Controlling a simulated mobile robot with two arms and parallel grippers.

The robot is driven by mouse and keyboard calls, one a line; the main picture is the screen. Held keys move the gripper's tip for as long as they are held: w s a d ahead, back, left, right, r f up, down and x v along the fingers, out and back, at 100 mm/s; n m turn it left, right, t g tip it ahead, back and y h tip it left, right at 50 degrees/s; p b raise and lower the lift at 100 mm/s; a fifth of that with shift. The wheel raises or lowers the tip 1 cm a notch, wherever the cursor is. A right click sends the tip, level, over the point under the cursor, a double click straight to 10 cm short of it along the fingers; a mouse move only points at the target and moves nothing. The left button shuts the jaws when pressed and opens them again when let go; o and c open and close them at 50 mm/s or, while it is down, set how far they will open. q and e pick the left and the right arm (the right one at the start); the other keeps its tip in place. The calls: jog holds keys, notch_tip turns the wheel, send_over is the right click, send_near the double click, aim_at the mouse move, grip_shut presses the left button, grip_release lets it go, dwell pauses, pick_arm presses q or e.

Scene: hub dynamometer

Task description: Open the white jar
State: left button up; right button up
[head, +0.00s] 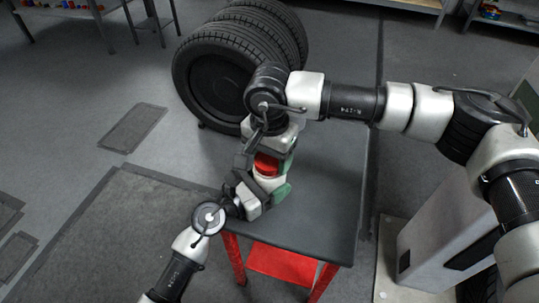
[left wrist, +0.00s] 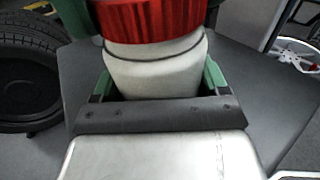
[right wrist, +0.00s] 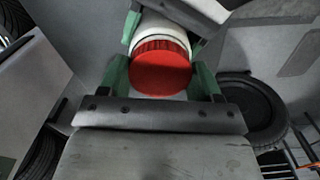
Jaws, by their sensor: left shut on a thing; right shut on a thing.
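The white jar (left wrist: 150,70) stands upright over the grey table top (head: 325,195), with a red ribbed lid (head: 266,164) on it. My left gripper (left wrist: 152,90) is shut on the white body of the jar, its green fingers on either side below the lid. My right gripper (right wrist: 162,75) comes from above and is shut on the red lid, green fingers on both sides. The lid also shows in the left wrist view (left wrist: 150,18) and the jar's white body in the right wrist view (right wrist: 165,28). Whether the jar's base touches the table is hidden.
Several black tyres (head: 212,88) stand behind the table. The table has red legs and a red lower shelf (head: 283,262). Shelving (head: 100,12) stands at the far left. The table top right of the jar is clear.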

jog(key=n, duration=1.6)
jog(key=shift+r, duration=0.2)
jog(key=shift+r, duration=0.95)
